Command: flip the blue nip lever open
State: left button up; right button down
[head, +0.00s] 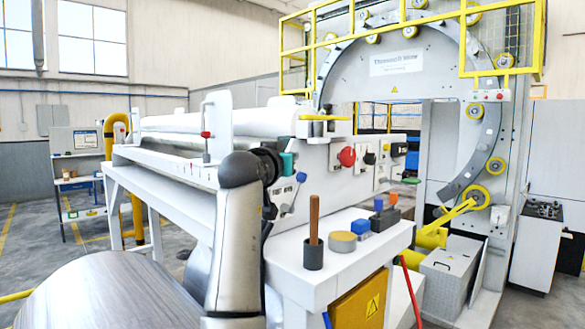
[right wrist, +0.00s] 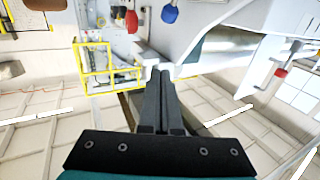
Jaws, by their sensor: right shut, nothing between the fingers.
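The blue nip lever (head: 301,178) shows in the head view as a blue knob on a thin rod, on the white end plate of the machine. A blue knob (right wrist: 170,13) shows at the top edge of the right wrist view, beyond my fingers and apart from them. My right gripper (right wrist: 160,72) is shut and empty, its two dark fingers together. In the head view my arm and teal wrist part stand just left of the lever; the fingers are hidden there. My left gripper is not in view.
A red button (head: 347,157) and other switches sit right of the lever. A red-knobbed rod (head: 205,134) rises at the left.

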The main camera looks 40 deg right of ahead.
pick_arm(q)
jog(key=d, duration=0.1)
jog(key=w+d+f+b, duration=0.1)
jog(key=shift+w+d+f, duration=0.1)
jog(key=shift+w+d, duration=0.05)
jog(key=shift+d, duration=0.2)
pick_arm(e)
jog(key=s+a+r, duration=0.2)
jog(key=a, duration=0.1)
jog(key=shift+s+r, duration=0.2)
jog(key=shift+s, duration=0.05)
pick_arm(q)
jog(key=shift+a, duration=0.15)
